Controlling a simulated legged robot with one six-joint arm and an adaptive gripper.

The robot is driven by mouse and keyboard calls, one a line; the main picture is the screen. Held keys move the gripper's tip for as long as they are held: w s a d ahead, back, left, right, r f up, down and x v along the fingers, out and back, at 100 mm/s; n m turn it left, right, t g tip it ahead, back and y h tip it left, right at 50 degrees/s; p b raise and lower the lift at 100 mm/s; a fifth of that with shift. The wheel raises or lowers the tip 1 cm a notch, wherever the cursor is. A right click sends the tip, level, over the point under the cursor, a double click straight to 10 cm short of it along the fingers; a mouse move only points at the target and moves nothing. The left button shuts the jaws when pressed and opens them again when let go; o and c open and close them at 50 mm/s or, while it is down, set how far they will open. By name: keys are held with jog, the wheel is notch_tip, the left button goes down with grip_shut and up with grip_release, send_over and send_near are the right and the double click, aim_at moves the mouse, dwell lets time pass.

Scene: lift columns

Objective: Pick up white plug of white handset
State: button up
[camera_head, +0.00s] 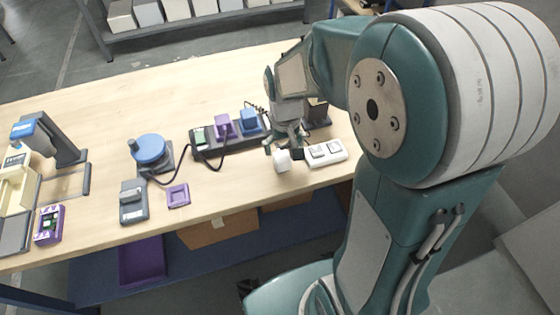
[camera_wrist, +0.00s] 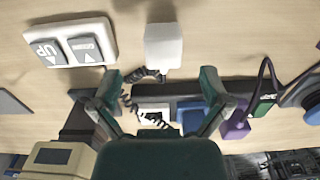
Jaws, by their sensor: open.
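The white handset (camera_head: 326,152) lies on the table near its front right edge; its UP and down buttons show in the wrist view (camera_wrist: 72,45). The white plug (camera_head: 283,161) is just left of the handset in the head view. In the wrist view the plug (camera_wrist: 163,46) is a pale block beyond my fingertips, roughly centred between them. A dark coiled cord runs from near it back between my fingers. My gripper (camera_head: 284,142) (camera_wrist: 160,80) is open and empty, pointing down close behind the plug. I cannot tell its exact height above the table.
A dark socket strip (camera_head: 234,140) holds a purple plug (camera_head: 223,125) and a blue plug (camera_head: 249,120) behind my gripper. The table's front edge is close to the plug.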

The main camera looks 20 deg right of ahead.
aim_at(281, 157)
jog(key=shift+f, duration=0.65)
jog(key=f, duration=0.2)
jog(key=a+f, duration=0.1)
jog(key=f, duration=0.2)
jog(key=shift+w, duration=0.2)
jog(key=shift+d+f, duration=0.3)
jog(key=shift+d, duration=0.15)
jog(key=shift+c, duration=0.6)
jog(key=c, duration=1)
jog(key=shift+a, duration=0.25)
jog(key=shift+c, duration=0.2)
